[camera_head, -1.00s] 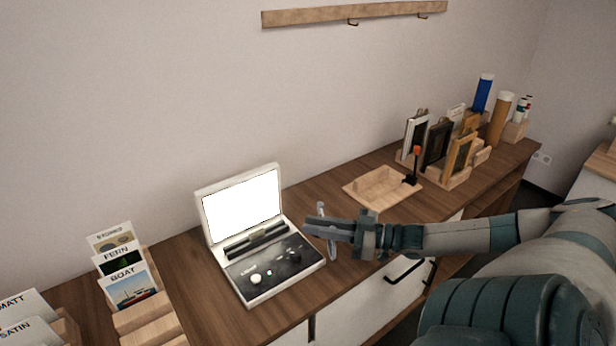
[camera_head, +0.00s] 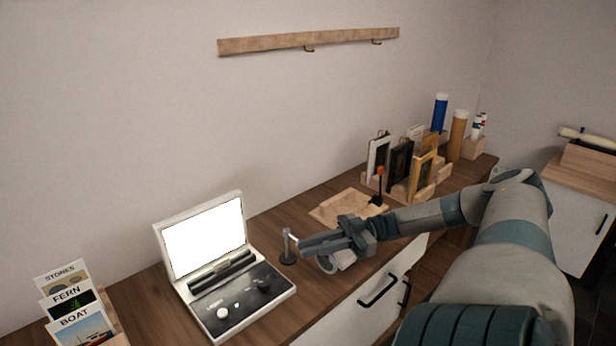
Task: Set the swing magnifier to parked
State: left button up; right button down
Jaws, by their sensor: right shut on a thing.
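The swing magnifier has a short grey post (camera_head: 288,246) on a round dark base, standing on the wooden tabletop just right of the white light box. A pale rounded part, which looks like the rim of the magnifier's lens (camera_head: 327,265), shows under my right gripper's fingers. My right gripper (camera_head: 304,243) reaches in from the right, with its fingertips close to the post's top. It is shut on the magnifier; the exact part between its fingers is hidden. My left gripper is out of view.
The white light box (camera_head: 162,240) stands open with a lit screen and knobs. A wooden tray (camera_head: 322,214) lies behind my right gripper, beside a red-topped stick (camera_head: 380,172). Framed pictures (camera_head: 400,162) and tubes stand farther right. Labelled cards (camera_head: 72,300) stand at left.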

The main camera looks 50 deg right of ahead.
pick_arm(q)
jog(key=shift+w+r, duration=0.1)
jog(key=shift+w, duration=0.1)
pick_arm(e)
jog(key=shift+d, duration=0.1)
jog(key=c, duration=1.7)
grip_release()
jog(key=shift+d, duration=0.1)
